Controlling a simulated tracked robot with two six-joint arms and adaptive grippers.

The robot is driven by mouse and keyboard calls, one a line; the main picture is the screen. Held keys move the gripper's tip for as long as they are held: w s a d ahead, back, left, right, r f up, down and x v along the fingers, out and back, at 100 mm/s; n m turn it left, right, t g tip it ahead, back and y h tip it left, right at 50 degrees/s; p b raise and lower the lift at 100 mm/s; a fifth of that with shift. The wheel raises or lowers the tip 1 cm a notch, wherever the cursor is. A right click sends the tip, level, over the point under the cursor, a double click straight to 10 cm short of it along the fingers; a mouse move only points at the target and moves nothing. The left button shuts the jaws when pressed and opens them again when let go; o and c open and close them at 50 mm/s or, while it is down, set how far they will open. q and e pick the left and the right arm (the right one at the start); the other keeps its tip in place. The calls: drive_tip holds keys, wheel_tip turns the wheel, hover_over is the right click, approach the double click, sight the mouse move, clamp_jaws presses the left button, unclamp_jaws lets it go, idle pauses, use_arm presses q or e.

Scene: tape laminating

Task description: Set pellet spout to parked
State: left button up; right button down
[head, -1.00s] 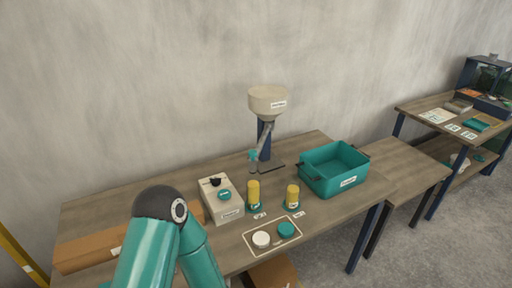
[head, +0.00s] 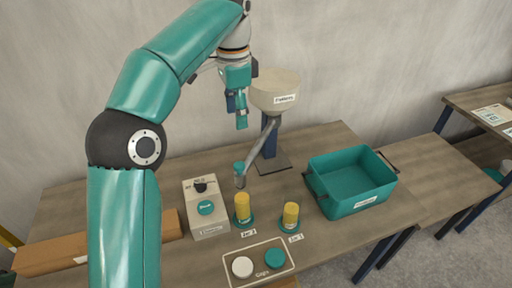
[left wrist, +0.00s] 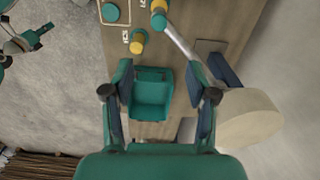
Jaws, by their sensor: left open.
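The pellet hopper (head: 275,92) is a cream funnel on a dark blue post (head: 268,138). In the left wrist view the spout (left wrist: 182,42) runs up-left from the hopper (left wrist: 250,120) towards a yellow jar. My left gripper (head: 240,108) is high, beside the hopper's left side, fingers downward. In the left wrist view its fingers (left wrist: 163,92) are apart, nothing held.
A teal bin (head: 348,210) is at the right, and a cream box with a teal button (head: 206,207) is at the left. In front lies a tray (head: 256,264) with a white and a teal cap.

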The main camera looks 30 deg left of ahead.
use_arm(q)
drive_tip(key=b, duration=0.3)
approach(239, 164)
wheel_tip(239, 164, down, 9)
drive_tip(key=shift+f+b, duration=0.1)
drive_tip(key=shift+b, duration=0.45)
clamp_jaws()
drive_tip(key=shift+d, duration=0.15)
